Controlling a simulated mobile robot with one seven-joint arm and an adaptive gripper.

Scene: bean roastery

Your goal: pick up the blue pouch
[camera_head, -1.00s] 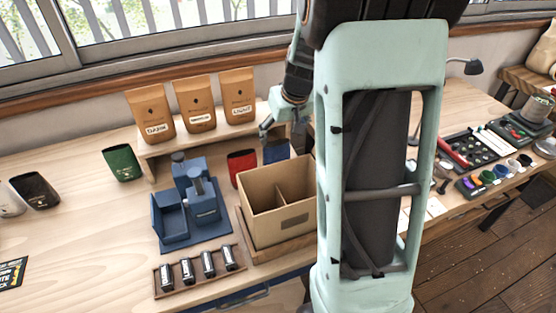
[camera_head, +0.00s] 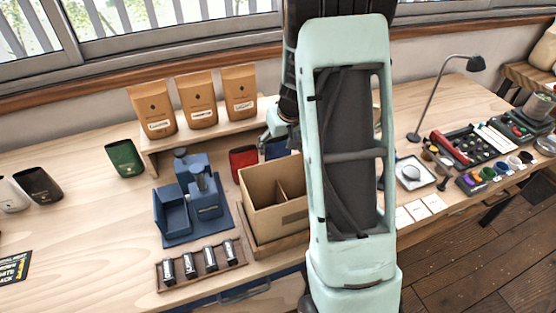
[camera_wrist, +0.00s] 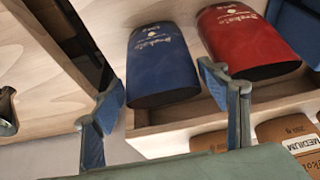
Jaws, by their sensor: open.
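The blue pouch (camera_wrist: 162,62) stands on the wooden bench in front of the raised shelf. In the wrist view it lies between and beyond the two fingers of my gripper (camera_wrist: 165,105), which are spread apart and empty. In the head view the blue pouch (camera_head: 277,148) is mostly hidden behind my gripper and arm. My gripper (camera_head: 270,138) is close to it there, but I cannot tell the exact gap. The red pouch (camera_wrist: 248,42) stands right beside the blue one; it also shows in the head view (camera_head: 243,161).
A cardboard box (camera_head: 262,205) with a divider stands just in front of the pouches. Several brown bags (camera_head: 196,103) stand on the shelf behind. A blue device (camera_head: 187,200) is to the left.

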